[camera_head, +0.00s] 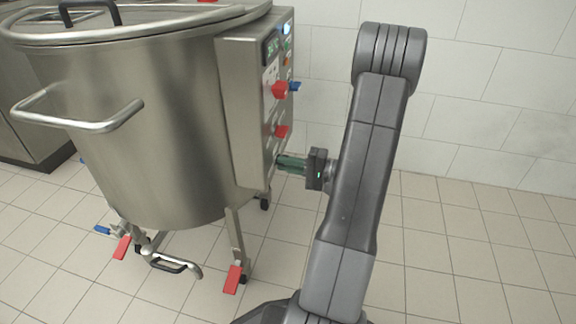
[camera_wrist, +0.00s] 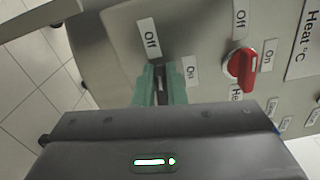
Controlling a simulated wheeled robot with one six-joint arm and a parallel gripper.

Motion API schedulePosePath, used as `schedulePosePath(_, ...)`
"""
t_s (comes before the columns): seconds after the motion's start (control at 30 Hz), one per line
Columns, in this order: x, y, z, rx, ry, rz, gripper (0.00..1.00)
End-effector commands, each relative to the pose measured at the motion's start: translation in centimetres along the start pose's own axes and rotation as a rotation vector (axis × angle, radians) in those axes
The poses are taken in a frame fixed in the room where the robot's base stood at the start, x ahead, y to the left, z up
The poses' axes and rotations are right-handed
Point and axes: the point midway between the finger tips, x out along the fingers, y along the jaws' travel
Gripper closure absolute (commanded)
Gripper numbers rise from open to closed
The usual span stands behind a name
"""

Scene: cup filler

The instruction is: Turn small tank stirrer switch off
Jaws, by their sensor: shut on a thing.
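The small tank (camera_head: 130,120) is a steel kettle with a control box (camera_head: 240,120) on its right side. My gripper (camera_head: 283,162) reaches the low part of the panel face from the right. The label naming this switch is not visible.
A red heat switch (camera_wrist: 240,68) sits right of my fingers in the wrist view, with its own Off and On labels. Another red knob (camera_head: 280,90) is higher on the panel. Tiled floor (camera_head: 450,250) is free at right.

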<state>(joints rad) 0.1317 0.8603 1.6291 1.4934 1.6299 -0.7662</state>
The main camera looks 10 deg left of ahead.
Motion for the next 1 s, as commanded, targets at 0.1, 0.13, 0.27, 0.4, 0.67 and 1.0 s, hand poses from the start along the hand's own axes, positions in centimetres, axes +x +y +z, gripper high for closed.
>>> schedulePosePath(0.1,-0.04,0.21,0.01,-0.063,0.0,0.001,1.0)
schedulePosePath(0.13,-0.04,0.23,0.01,-0.076,0.0,0.001,1.0)
schedulePosePath(0.27,-0.04,0.32,0.0,-0.125,0.0,0.001,1.0)
schedulePosePath(0.4,-0.04,0.37,-0.01,-0.155,0.0,0.001,1.0)
schedulePosePath(0.67,-0.04,0.41,-0.01,-0.17,0.0,0.002,1.0)
schedulePosePath(1.0,-0.04,0.41,-0.02,-0.17,0.0,0.002,0.69)
